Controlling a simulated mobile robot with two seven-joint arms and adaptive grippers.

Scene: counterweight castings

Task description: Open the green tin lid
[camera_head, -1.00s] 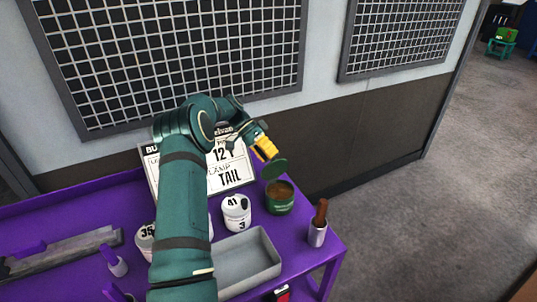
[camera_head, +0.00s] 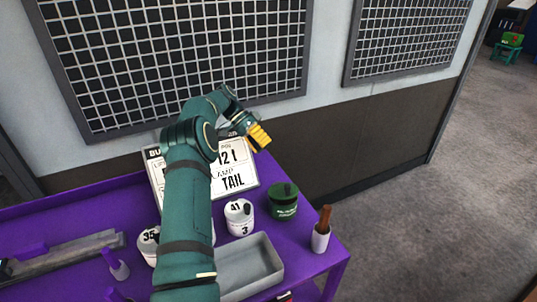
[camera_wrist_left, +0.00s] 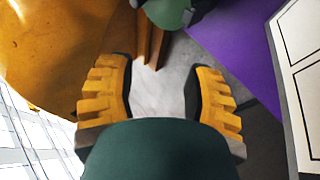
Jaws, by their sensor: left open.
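The green tin (camera_head: 283,207) stands upright near the right end of the purple bench. Its dark green lid (camera_head: 284,188) sits over the mouth, with a small dark knob, and the inside is hidden. My left gripper (camera_head: 259,136) is above and behind the tin, to its upper left in the head view, and apart from it. In the left wrist view the yellow fingers (camera_wrist_left: 163,85) are spread, with nothing between them. A green rounded shape at the top edge there is cut off; I cannot tell if it is the tin. My right gripper is not in view.
Next to the tin are white pots such as the one marked 41 (camera_head: 240,217), a grey tray (camera_head: 269,270) and a white cup (camera_head: 320,240) holding a brown handle. A lettered board (camera_head: 238,180) stands behind, below the wall grid (camera_head: 190,60).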

